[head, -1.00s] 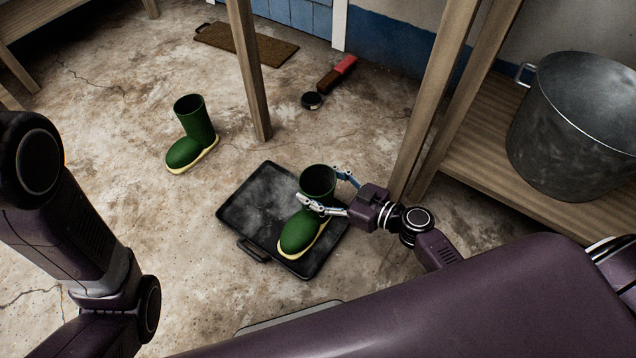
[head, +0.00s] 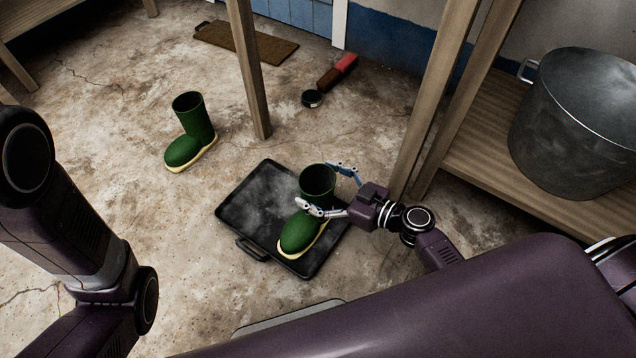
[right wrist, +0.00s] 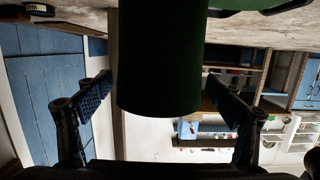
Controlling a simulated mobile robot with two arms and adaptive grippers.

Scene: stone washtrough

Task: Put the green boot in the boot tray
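A green boot (head: 299,232) with a cream sole stands upright in the right part of the black boot tray (head: 255,200). My right gripper (head: 316,187) is open, with one finger on each side of the boot's shaft. In the right wrist view, the dark shaft of the boot (right wrist: 160,60) hangs between the spread fingers (right wrist: 158,84), with a gap showing on both sides. A second green boot (head: 185,150) stands on the floor left of the tray. My left arm shows at the left, but its gripper is out of view.
A wooden post (head: 248,75) stands behind the tray. A shelf with a large metal pot (head: 572,130) is at the right. A brown mat (head: 247,43), a red and brown brush (head: 338,70) and a small round tin (head: 312,99) lie farther back.

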